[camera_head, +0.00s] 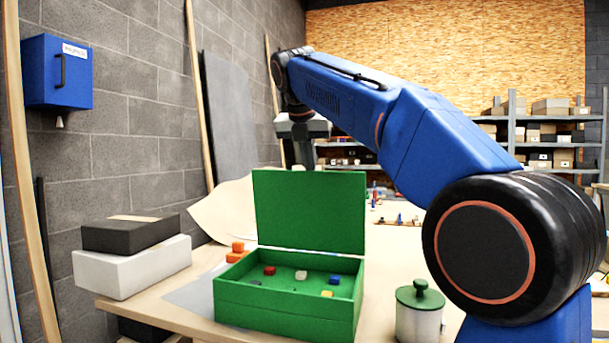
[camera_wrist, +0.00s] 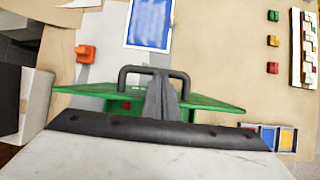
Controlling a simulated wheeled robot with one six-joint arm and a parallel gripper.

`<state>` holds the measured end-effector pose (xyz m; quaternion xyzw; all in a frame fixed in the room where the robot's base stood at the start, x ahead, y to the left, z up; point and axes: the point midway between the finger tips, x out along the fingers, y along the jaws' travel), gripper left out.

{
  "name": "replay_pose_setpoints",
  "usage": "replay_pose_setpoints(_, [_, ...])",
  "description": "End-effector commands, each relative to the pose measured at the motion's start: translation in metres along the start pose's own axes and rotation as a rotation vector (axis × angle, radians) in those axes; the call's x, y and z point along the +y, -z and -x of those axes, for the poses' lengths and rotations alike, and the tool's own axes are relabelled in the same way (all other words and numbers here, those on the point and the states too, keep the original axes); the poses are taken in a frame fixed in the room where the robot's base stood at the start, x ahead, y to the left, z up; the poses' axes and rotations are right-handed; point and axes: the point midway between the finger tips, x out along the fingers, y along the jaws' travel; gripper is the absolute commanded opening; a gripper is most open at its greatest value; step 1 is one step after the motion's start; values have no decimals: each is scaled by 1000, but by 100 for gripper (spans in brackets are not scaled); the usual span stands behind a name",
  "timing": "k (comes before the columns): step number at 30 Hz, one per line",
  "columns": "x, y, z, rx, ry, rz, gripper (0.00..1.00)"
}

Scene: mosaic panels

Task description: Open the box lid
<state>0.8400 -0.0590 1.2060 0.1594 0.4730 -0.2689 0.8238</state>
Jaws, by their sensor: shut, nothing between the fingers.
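The green box (camera_head: 285,319) stands on the table with its lid (camera_head: 309,208) raised about upright at the back. Small coloured pieces lie inside the box. My gripper (camera_head: 298,157) is just above and behind the lid's top edge, and its tips seem partly hidden by the lid. In the wrist view the closed fingers (camera_wrist: 160,84) point past the green lid (camera_wrist: 215,103), beside a dark loop-shaped handle (camera_wrist: 146,69). Nothing is between the fingers. I cannot tell whether they touch the lid or handle.
A white pot with a green lid (camera_head: 419,312) stands right of the box. Orange blocks (camera_head: 237,254) lie behind it at left. White and dark boxes (camera_head: 133,262) are stacked at far left. A blue panel (camera_wrist: 150,23) and coloured pieces lie on the table beyond.

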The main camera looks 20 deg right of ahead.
Motion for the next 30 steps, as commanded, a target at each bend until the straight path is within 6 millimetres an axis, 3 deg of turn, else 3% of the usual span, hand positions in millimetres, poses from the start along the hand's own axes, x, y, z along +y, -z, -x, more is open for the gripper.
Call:
replay_pose_setpoints(12, [0,-31,-22,69,2,-1,0])
replay_pose_setpoints(30, [1,-39,-30,133,3,2,0])
